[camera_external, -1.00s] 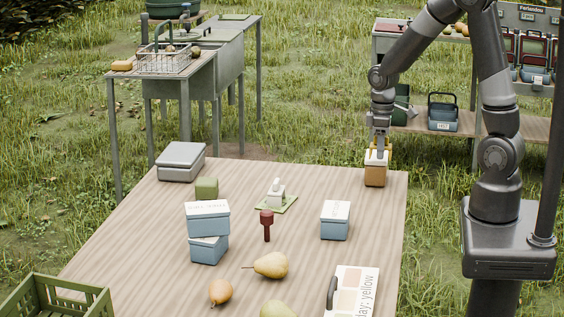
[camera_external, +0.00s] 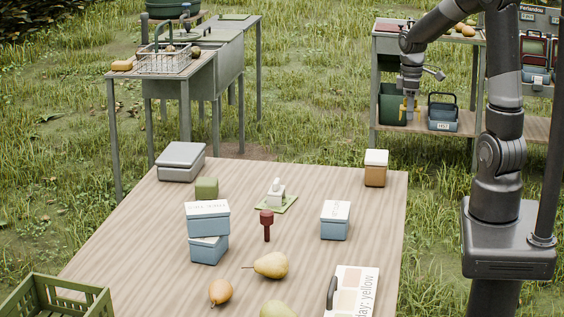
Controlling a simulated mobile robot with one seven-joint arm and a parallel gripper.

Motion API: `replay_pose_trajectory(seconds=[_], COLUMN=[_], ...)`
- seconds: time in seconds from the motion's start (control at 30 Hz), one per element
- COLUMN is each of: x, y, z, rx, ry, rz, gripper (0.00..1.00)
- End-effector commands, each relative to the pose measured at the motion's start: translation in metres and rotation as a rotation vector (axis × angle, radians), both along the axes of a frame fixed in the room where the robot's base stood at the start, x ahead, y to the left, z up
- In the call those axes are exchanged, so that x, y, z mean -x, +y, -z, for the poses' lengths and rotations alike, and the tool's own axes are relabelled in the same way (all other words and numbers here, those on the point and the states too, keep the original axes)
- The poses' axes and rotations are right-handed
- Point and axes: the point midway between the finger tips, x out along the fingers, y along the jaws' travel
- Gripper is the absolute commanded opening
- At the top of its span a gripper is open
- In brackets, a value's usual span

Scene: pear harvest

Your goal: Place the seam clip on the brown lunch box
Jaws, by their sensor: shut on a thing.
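The brown lunch box (camera_external: 375,175), an orange-brown box with a white lid, stands upright at the far right corner of the table. No clip shows on its lid. My gripper (camera_external: 408,108) is above and to the right of this box in the picture, apart from it, in front of the back shelf. It is shut on a small yellow piece (camera_external: 404,107), which looks like the seam clip. The piece is too small to tell its exact shape or where the fingers end.
On the table (camera_external: 310,270) are two stacked blue boxes (camera_external: 208,235), another blue box (camera_external: 335,222), a grey box (camera_external: 181,162), a green block (camera_external: 206,188), a red peg-like thing (camera_external: 266,226) and pears (camera_external: 271,265). A green bin (camera_external: 391,104) stands behind my gripper.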

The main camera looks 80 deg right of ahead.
Motion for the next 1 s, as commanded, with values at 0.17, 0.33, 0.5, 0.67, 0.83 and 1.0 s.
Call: replay_pose_trajectory(seconds=[0.17,0.33,0.5,0.67,0.83,1.0], x=[0.009,-0.005,-0.040,-0.071,-0.090,-0.093], y=[-0.008,-0.001,0.017,0.033,0.042,0.044], z=[-0.008,0.002,0.026,0.046,0.059,0.067], rx=[0.002,-0.001,-0.001,-0.001,0.001,0.001], ry=[0.002,0.005,0.005,0.005,0.004,0.003], rz=[0.001,-0.004,-0.007,-0.006,-0.003,-0.001], gripper=[0.14,0.14,0.14,0.14,0.14,0.14])
